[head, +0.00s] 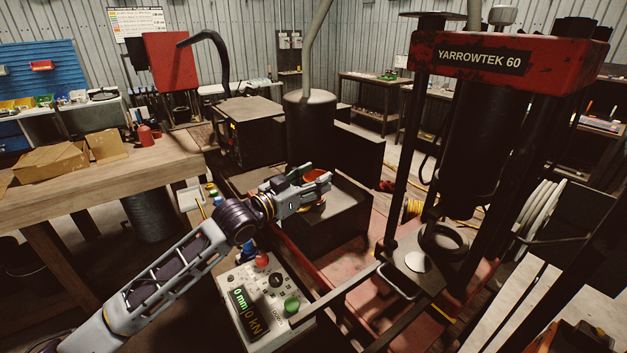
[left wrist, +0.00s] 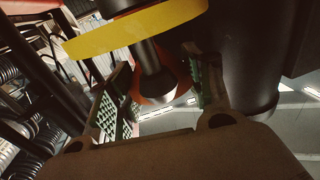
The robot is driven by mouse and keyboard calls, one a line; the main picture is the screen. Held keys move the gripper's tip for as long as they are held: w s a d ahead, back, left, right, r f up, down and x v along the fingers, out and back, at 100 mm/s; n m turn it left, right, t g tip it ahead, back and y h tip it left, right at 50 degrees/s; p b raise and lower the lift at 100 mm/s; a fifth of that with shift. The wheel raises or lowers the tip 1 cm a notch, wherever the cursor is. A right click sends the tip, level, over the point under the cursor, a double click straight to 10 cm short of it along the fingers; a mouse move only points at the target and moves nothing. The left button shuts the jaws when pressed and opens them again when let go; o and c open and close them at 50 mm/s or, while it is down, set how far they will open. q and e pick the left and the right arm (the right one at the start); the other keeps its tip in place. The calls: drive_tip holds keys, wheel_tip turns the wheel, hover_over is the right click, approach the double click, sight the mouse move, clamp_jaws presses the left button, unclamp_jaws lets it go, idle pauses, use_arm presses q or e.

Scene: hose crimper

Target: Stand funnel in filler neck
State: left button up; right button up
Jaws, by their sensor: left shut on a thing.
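My left gripper (head: 314,184) reaches in from the left over a dark box-shaped unit (head: 330,222). It is shut on the funnel (head: 318,175), a small red-orange piece showing between the fingers. In the left wrist view, the ribbed finger pads (left wrist: 160,90) stand either side of an orange part of the funnel (left wrist: 184,74), with a dark tapered cylinder and a yellow band in front. I cannot tell whether the funnel touches the unit or sits in a neck. The filler neck cannot be made out. My right gripper is out of view.
A control panel (head: 262,300) with knobs stands below my left arm. The red and black YARROWTEK press (head: 500,60) rises at right. A dark cylinder (head: 309,125) stands behind the gripper. A wooden bench (head: 160,165) with cardboard boxes is at left.

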use_arm(q)
wheel_tip(320, 180, down, 3)
drive_tip(key=shift+f, duration=0.1)
drive_tip(key=shift+w+d, duration=0.1)
drive_tip(key=shift+w, duration=0.15)
drive_tip(key=shift+c, duration=0.4)
drive_tip(key=o, duration=1.1)
drive_tip(key=shift+s+r, duration=0.1)
drive_tip(key=shift+r, duration=0.25)
drive_tip(key=shift+r, duration=0.1)
drive_tip(key=v, duration=1.2)
drive_tip(key=shift+r, duration=0.15)
